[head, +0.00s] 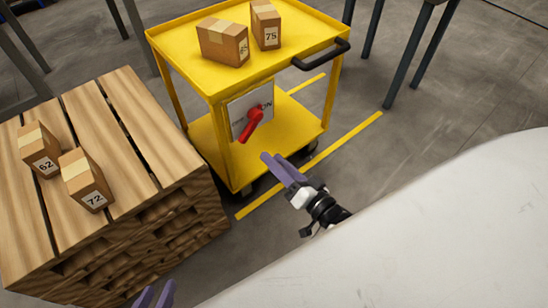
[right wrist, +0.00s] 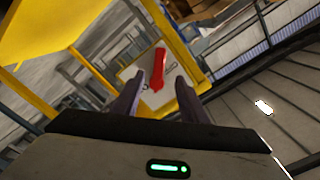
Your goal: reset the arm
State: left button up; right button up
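A red lever (head: 251,124) is mounted on a white panel (head: 238,105) on the side of the yellow cart; part of the lettering, ending in "ON", shows beside it. The lever points down and to the left in the head view. My right gripper (head: 272,158) is just right of and below the lever, apart from it. In the right wrist view, the fingers of my right gripper (right wrist: 158,84) are spread, with the red lever (right wrist: 159,68) ahead between them and nothing held. Only the fingertips of my left gripper (head: 155,294) show at the bottom edge, parted and empty.
The yellow cart (head: 180,58) carries boxes marked 75 (head: 267,25) and another (head: 222,42). A wooden stack (head: 125,140) at left holds boxes 62 (head: 40,150) and 72 (head: 87,180). Yellow floor line (head: 350,140) runs beside the cart.

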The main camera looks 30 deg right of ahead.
dwell(0.3)
